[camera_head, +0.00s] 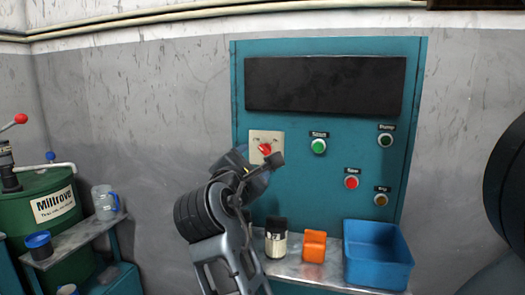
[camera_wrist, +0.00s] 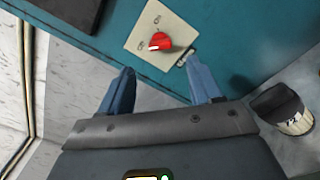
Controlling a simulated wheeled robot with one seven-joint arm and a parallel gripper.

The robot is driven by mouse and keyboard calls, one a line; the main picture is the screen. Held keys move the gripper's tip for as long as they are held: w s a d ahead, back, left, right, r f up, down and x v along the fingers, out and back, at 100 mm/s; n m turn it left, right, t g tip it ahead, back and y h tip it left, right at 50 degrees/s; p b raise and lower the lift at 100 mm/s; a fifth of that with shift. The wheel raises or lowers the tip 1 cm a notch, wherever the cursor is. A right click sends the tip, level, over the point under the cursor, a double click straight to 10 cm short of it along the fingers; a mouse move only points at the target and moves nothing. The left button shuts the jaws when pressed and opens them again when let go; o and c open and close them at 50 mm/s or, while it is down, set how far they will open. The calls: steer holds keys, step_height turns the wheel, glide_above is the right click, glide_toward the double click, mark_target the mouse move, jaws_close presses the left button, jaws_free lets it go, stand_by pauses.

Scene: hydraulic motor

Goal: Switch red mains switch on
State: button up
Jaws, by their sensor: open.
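The red mains switch (camera_head: 265,148) is a rotary knob on a cream plate (camera_head: 257,136) at the left of the teal control panel. In the wrist view the red knob (camera_wrist: 159,42) has a white mark on its side, and its plate (camera_wrist: 146,27) carries small labels too blurred to read. My gripper (camera_head: 268,163) is just in front of and below the plate in the head view and covers its lower part. In the wrist view my gripper (camera_wrist: 158,72) has two blue fingers spread apart with nothing between them. The knob lies beyond the fingertips; contact with the plate cannot be told.
The panel (camera_head: 334,190) also holds a green button (camera_head: 318,146), a dark green button (camera_head: 385,140), a red button (camera_head: 351,182) and a yellowish button (camera_head: 380,200). Below stand a black-lidded jar (camera_head: 276,245), an orange object (camera_head: 314,246) and a blue bin (camera_head: 377,272).

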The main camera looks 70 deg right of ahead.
mark_target(263, 152)
steer(key=d, duration=0.4)
steer(key=d+p, duration=0.1)
steer(key=d, duration=0.3)
steer(key=shift+w+r, duration=0.15)
steer(key=shift+w, duration=0.05)
steer(key=shift+c, duration=0.2)
steer(key=c, duration=1)
